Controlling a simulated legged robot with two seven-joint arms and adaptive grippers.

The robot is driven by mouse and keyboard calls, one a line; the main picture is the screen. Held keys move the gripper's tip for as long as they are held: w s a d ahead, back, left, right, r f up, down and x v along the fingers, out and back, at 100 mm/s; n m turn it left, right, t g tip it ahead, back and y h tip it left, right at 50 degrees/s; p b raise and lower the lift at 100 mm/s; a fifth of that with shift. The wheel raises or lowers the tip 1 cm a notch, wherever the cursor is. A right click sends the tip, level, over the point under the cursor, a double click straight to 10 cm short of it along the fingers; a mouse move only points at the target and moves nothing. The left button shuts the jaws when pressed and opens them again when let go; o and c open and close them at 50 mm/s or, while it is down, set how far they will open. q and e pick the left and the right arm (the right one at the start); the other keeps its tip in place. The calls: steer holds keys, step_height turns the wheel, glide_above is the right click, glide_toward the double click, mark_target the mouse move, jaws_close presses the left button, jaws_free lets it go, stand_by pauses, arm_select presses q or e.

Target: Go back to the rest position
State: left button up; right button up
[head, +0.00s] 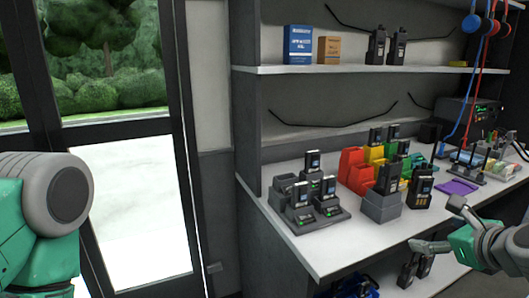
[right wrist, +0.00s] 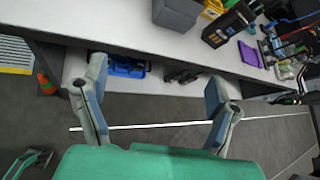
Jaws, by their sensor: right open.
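My right gripper (head: 436,222) comes in from the right in the head view, in front of the edge of the white counter (head: 345,240). In the right wrist view my right gripper (right wrist: 155,95) has its two fingers wide apart with nothing between them. Beyond the fingers are the counter's front edge and the lower shelf.
Radios in a charger (head: 318,218) and a grey bin (head: 380,207) with a radio (head: 420,190) beside it stand on the counter. A purple item (head: 457,187) lies farther right. A glazed door (head: 140,215) is at left. An orange cone (right wrist: 47,84) stands on the floor.

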steer(key=s+a+f+n+g, duration=0.3)
steer(key=s+f+n, duration=0.3)
steer(key=f+n, duration=0.3)
steer(key=s+a+f+n+g, duration=0.25)
steer(key=s+f+n, duration=0.35)
steer(key=f, duration=0.5)
steer(key=s+a+f+n+g, duration=0.1)
steer(key=s+f+n+g, duration=0.2)
steer(key=s+f+n, duration=0.2)
steer(key=s+a+f+n+g, duration=0.1)
steer(key=s+f+n+g, duration=0.2)
steer(key=s+n, duration=0.9)
step_height(320, 180, down, 4)
steer(key=shift+s+a+r, duration=0.25)
steer(key=shift+w, duration=0.1)
